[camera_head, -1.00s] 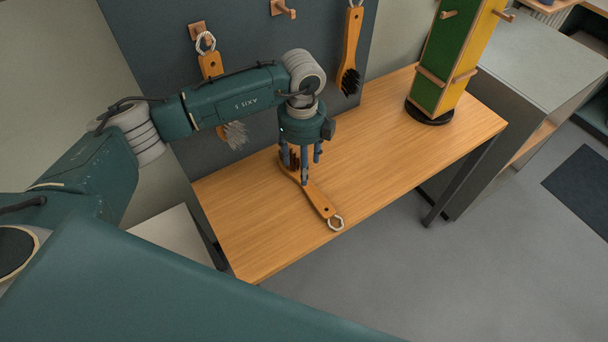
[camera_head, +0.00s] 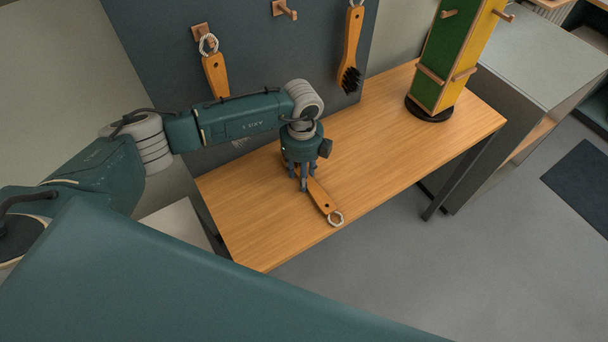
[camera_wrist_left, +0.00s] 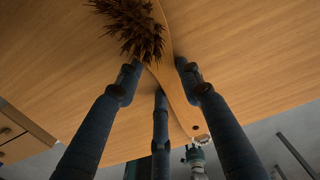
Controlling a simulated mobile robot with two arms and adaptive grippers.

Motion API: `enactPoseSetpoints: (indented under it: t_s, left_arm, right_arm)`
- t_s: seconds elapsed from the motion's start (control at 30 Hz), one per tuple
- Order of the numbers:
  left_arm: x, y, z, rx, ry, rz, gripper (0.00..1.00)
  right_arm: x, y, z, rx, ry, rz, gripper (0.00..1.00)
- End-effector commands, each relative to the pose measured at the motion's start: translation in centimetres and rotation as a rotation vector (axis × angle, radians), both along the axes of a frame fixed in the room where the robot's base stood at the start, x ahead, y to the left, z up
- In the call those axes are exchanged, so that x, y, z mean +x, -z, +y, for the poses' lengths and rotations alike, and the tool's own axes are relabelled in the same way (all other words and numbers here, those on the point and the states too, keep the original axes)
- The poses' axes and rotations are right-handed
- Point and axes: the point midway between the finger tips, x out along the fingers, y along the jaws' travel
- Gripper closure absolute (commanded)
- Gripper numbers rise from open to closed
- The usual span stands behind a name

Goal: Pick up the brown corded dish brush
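The brown corded dish brush (camera_head: 322,197) lies on the wooden table, with its pale cord loop (camera_head: 336,218) toward the front edge. My left gripper (camera_head: 302,184) points down over it and hides its head in the head view. In the left wrist view the brown bristles (camera_wrist_left: 135,27) are at the top, and the wooden handle (camera_wrist_left: 181,108) runs down to the right. The fingers of my left gripper (camera_wrist_left: 158,74) are spread around the brush's neck, one to each side and one lower down. They look open; contact with the brush cannot be told.
Another brush (camera_head: 215,75) hangs on the dark panel behind my arm, and a black-bristled brush (camera_head: 350,50) hangs farther right. A green and yellow stand (camera_head: 440,55) is on the table's far right. The table (camera_head: 400,130) between is clear.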

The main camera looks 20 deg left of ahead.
Motion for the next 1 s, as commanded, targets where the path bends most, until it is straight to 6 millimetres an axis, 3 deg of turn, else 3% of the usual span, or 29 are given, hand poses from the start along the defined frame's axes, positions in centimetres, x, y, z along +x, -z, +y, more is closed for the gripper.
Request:
enactPoseSetpoints:
  t_s: [0.37, 0.57, 0.77, 1.0]
  left_arm:
    - [0.1, -0.3, 0.0, -0.001, 0.000, -0.001, 0.91]
    - [0.1, -2.1, 0.0, -0.002, 0.001, -0.003, 0.91]
    - [0.3, -6.5, 0.0, -0.002, 0.002, -0.008, 0.91]
    - [0.2, -13.5, 0.0, -0.001, 0.000, -0.007, 0.91]
  right_arm:
    - [0.2, 0.1, 0.0, -0.001, 0.000, -0.002, 0.65]
    - [0.5, 0.5, -0.1, 0.000, 0.001, -0.007, 0.65]
    - [0.5, 1.7, -0.1, -0.001, 0.000, -0.008, 0.65]
    - [0.6, 3.3, -0.2, -0.002, 0.000, -0.009, 0.65]
